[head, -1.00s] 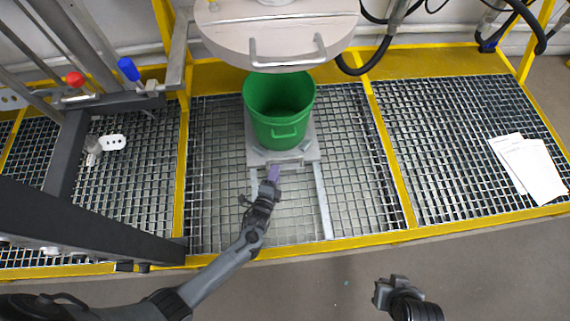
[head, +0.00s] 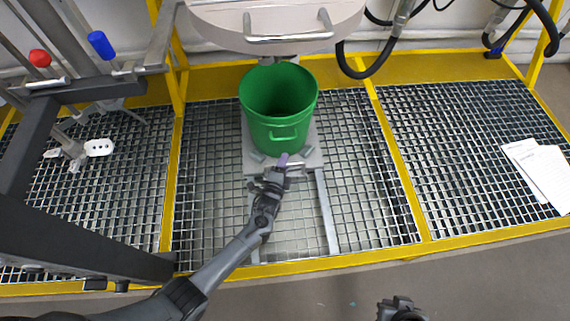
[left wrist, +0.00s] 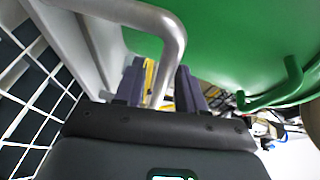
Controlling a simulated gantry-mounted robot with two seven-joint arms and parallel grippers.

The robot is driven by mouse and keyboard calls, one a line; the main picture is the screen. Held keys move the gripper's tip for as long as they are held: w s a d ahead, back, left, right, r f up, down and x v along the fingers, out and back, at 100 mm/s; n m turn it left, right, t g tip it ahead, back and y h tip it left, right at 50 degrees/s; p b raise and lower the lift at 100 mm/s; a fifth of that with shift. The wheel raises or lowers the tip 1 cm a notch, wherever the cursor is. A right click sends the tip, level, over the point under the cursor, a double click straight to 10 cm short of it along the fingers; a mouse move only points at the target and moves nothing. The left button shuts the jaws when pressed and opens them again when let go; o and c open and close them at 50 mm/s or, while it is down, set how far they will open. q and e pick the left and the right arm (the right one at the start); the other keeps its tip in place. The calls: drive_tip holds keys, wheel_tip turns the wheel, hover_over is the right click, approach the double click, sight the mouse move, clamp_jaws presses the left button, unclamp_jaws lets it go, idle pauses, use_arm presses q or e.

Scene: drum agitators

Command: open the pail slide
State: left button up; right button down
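The green pail (head: 277,108) stands upright on the pail slide, a grey plate (head: 314,159) on two rails over the grating. The slide's metal handle (left wrist: 174,38) shows large in the left wrist view, under the pail. My left gripper (head: 284,161) is at the front edge of the slide. In the left wrist view its two purple fingers (left wrist: 160,88) stand apart on either side of the handle bar, with small gaps showing. My right gripper (head: 397,303) is at the bottom edge of the head view, away from the slide; its fingers cannot be made out.
A round pale drum lid with a handle (head: 290,32) overhangs behind the pail. A dark frame with red and blue knobs (head: 101,44) stands at left. Yellow rails (head: 398,170) divide the grating. Papers (head: 541,171) lie at right. The grating in front of the slide is clear.

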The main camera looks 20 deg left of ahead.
use_arm(q)
drive_tip(key=shift+b+x, duration=0.3)
drive_tip(key=shift+x, duration=0.45)
clamp_jaws()
